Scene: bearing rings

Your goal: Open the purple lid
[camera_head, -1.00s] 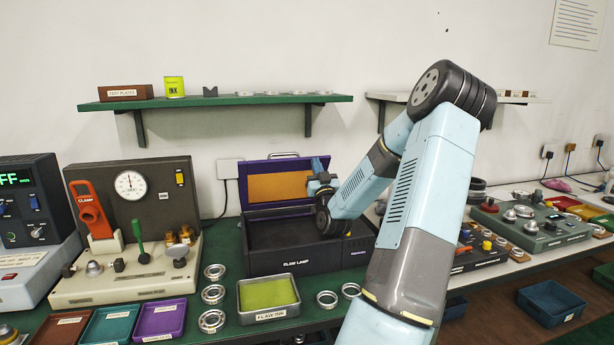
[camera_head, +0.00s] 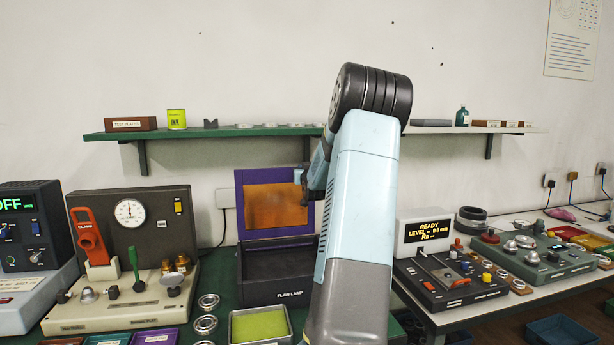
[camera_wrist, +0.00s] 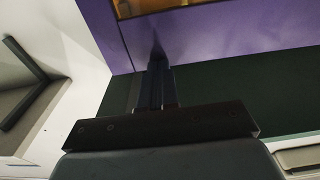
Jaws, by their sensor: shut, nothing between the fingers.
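The purple lid (camera_head: 240,205) stands raised, close to upright, at the back of the black flaw lamp box (camera_head: 275,291). Its inner face has an orange window panel (camera_head: 275,208). The box is open with a dark interior. My gripper (camera_wrist: 157,58) is shut and empty. In the wrist view its fingertips are close to the purple lid's frame (camera_wrist: 225,32); I cannot tell if they touch it. In the head view my gripper is at the lid's right side, and my arm hides most of it and the box's right end.
A clamp stand with a gauge (camera_head: 130,212) is left of the box. A tray with a yellow-green pad (camera_head: 260,327) and bearing rings (camera_head: 205,325) are in front. A gauge unit with a lit display (camera_head: 428,232) stands to the right. A shelf (camera_head: 220,131) runs above.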

